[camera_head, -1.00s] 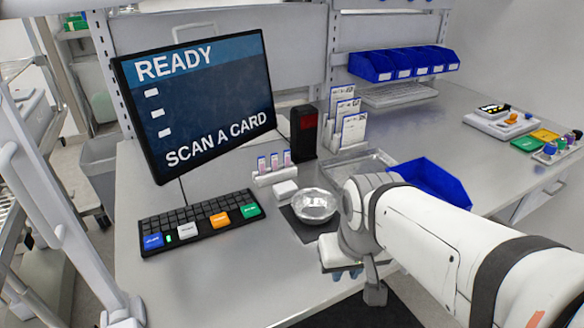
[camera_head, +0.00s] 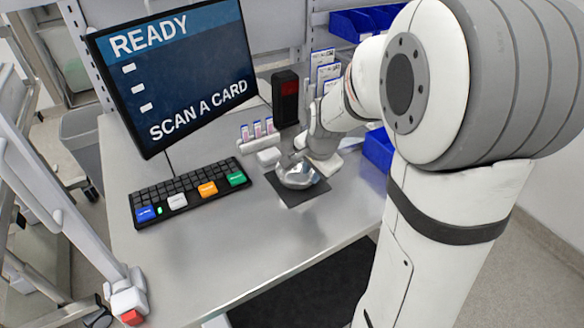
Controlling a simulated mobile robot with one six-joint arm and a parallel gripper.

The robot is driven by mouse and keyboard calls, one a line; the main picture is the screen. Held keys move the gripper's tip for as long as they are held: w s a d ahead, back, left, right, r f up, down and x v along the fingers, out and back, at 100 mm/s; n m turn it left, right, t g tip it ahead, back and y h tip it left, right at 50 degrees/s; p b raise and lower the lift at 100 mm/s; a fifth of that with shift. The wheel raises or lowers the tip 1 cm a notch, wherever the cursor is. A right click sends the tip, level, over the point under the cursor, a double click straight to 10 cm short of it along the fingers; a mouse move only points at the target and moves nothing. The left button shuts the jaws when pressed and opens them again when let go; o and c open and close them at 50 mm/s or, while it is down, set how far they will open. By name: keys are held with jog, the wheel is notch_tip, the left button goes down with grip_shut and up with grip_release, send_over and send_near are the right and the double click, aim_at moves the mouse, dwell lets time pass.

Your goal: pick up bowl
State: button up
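The bowl (camera_head: 298,177) is a small shiny metal bowl at the middle of the bench, over a dark square mat (camera_head: 305,193). It looks slightly tilted. My gripper (camera_head: 309,160) is at the bowl's far rim, pointing down, and hides part of that rim. The fingertips are small and partly covered, so I cannot tell whether they are open or closed on the rim.
A keyboard with coloured keys (camera_head: 186,196) and a tilted monitor (camera_head: 178,75) stand at left. A white block (camera_head: 268,157), a vial rack (camera_head: 256,140) and a black-red device (camera_head: 285,97) are close behind the bowl. Blue bins (camera_head: 377,150) lie right. The front bench is clear.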

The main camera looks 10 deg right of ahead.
aim_at(310, 183)
jog(key=x, duration=0.5)
jog(key=shift+d+f+p, duration=0.15)
jog(key=shift+f+p, duration=0.15)
jog(key=shift+f, duration=0.1)
grip_shut()
